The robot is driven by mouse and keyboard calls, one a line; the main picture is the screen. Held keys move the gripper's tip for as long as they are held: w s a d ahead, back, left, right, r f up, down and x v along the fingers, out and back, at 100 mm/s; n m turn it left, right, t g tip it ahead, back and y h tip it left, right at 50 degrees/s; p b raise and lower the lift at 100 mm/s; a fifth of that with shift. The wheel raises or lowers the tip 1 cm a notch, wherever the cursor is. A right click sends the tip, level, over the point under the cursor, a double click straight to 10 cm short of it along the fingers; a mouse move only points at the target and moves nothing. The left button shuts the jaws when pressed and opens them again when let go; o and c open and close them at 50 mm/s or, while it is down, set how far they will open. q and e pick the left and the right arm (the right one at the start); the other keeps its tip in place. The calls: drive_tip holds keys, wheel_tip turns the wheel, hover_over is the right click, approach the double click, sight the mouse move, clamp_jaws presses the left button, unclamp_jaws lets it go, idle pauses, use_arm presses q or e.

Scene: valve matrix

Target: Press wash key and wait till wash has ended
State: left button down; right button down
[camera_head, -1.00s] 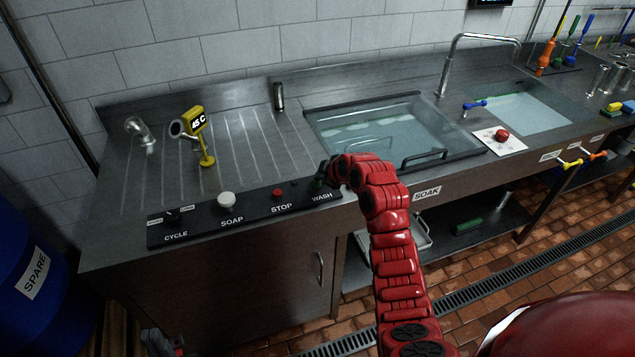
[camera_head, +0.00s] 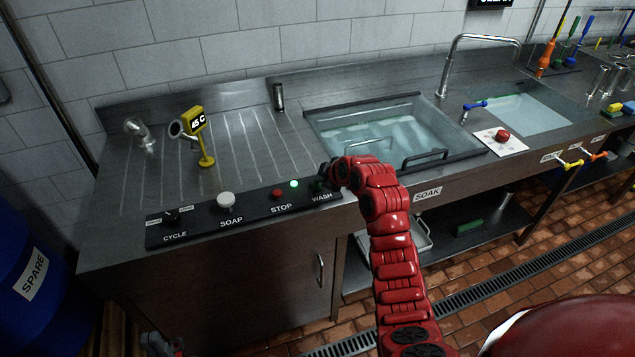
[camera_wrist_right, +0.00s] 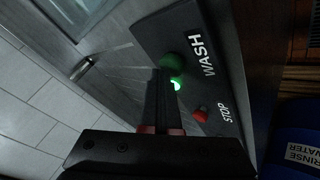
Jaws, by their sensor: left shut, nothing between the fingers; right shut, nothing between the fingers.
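The green WASH key (camera_wrist_right: 172,64) sits on the black control panel (camera_head: 190,230), beside its WASH label. A small green lamp (camera_head: 294,183) glows next to it; the lamp also shows in the right wrist view (camera_wrist_right: 177,85). My right gripper (camera_wrist_right: 163,80) is shut and empty, its tips at the WASH key; I cannot tell whether they touch it. In the head view the right gripper (camera_head: 322,178) partly hides the key. The lidded SOAK sink (camera_head: 385,135) holds rippled, whitish water. My left gripper (camera_head: 160,344) is shut, low at the bottom left edge.
The red STOP key (camera_head: 278,194), white SOAP key (camera_head: 226,200) and CYCLE knob (camera_head: 172,214) share the panel. A red button (camera_head: 502,136) sits right of the sink. A blue SPARE drum (camera_head: 35,285) stands at left.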

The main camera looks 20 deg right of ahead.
drive_tip(key=shift+r, duration=0.85)
drive_tip(key=shift+r+b, duration=0.3)
drive_tip(key=shift+r, duration=2.25)
